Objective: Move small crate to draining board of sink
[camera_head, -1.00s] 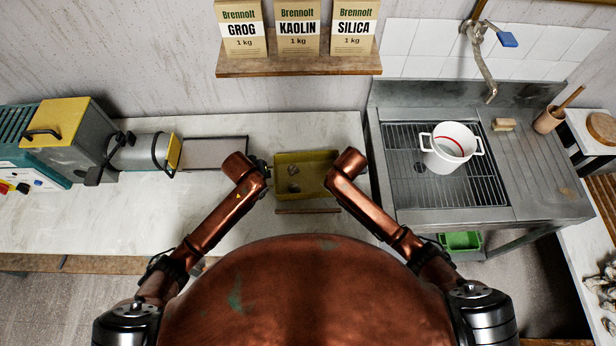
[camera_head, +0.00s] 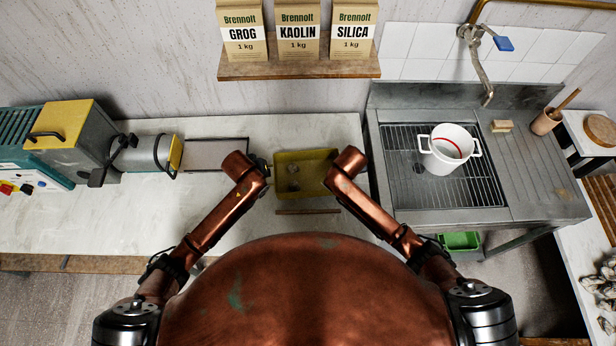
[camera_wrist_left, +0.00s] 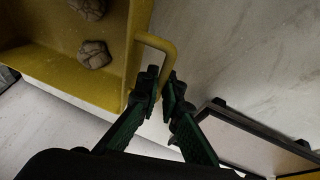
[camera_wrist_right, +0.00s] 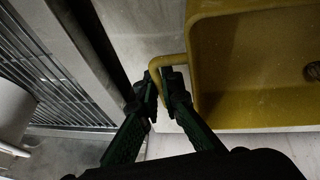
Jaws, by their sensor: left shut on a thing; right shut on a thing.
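The small crate (camera_head: 305,158) is a yellow open tray between my two grippers in the head view, over the white worktop. Two brown lumps lie inside it. My left gripper (camera_wrist_left: 165,92) is shut on the crate's left handle (camera_wrist_left: 157,42). My right gripper (camera_wrist_right: 162,85) is shut on the right handle (camera_wrist_right: 167,60). In the head view my forearms partly hide both grippers. The sink (camera_head: 482,215) with its ribbed draining board (camera_head: 548,180) stands to the right of the worktop. Whether the crate touches the worktop is hard to tell.
A white two-handled pot (camera_head: 450,150) stands on the sink's grating. A sponge or brush block (camera_head: 502,126) and a clay-coloured cup (camera_head: 546,122) stand at the draining board's back. A faucet (camera_head: 480,65) overhangs the sink. A grey-yellow machine (camera_head: 70,140) stands left.

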